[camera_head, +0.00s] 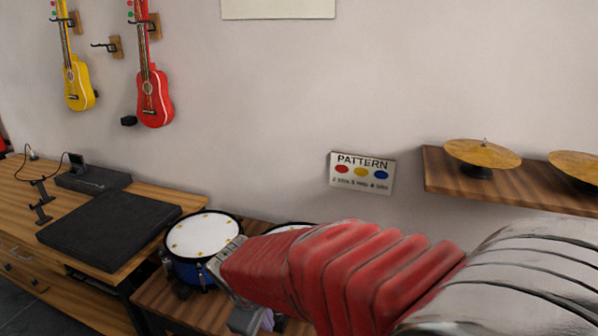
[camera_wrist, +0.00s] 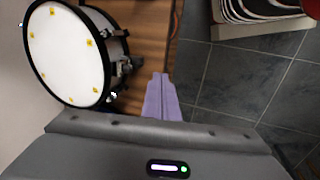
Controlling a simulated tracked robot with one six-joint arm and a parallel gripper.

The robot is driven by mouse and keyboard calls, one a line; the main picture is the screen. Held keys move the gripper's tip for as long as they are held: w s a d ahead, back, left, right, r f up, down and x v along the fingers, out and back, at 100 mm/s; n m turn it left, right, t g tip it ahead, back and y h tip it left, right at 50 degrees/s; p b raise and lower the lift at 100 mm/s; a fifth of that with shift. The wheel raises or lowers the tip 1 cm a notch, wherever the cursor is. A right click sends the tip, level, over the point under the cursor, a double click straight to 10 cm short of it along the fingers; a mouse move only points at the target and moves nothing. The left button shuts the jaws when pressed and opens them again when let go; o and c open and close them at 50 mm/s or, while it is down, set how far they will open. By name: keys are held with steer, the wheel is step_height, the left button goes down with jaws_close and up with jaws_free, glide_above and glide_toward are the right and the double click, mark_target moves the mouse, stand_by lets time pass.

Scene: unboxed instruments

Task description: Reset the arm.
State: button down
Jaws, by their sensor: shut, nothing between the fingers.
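My arm (camera_head: 345,270), in a red ribbed sleeve, reaches from the lower right of the head view toward the drums. My gripper (camera_wrist: 163,80) shows in the wrist view as two pale purple fingers lying together, shut and empty. In the head view the fingers are mostly hidden behind the wrist. In the wrist view the fingertips are close to the edge of the wooden table (camera_wrist: 150,30), to the right of a white-headed drum (camera_wrist: 65,52). I cannot tell their height above it.
A blue drum (camera_head: 203,240) stands left of my wrist; another drum (camera_head: 288,228) is partly hidden behind my arm. A shelf (camera_head: 510,185) with cymbals (camera_head: 482,153) is on the right wall. A desk (camera_head: 150,195) stands left. Tiled floor (camera_wrist: 235,75) is open beside the table.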

steer(key=s+d+r+m, duration=0.4)
steer(key=d, duration=0.4)
steer(key=s+d+r+m+t, duration=0.1)
steer(key=s+d+r+m, duration=0.4)
steer(key=d, duration=0.3)
steer(key=s+d+r+m+t+y, duration=0.1)
steer(key=s+d+r+m, duration=0.3)
steer(key=d, duration=0.4)
steer(key=shift+s+d+r+m, duration=0.15)
steer(key=shift+s+m, duration=0.2)
steer(key=shift+m, duration=0.15)
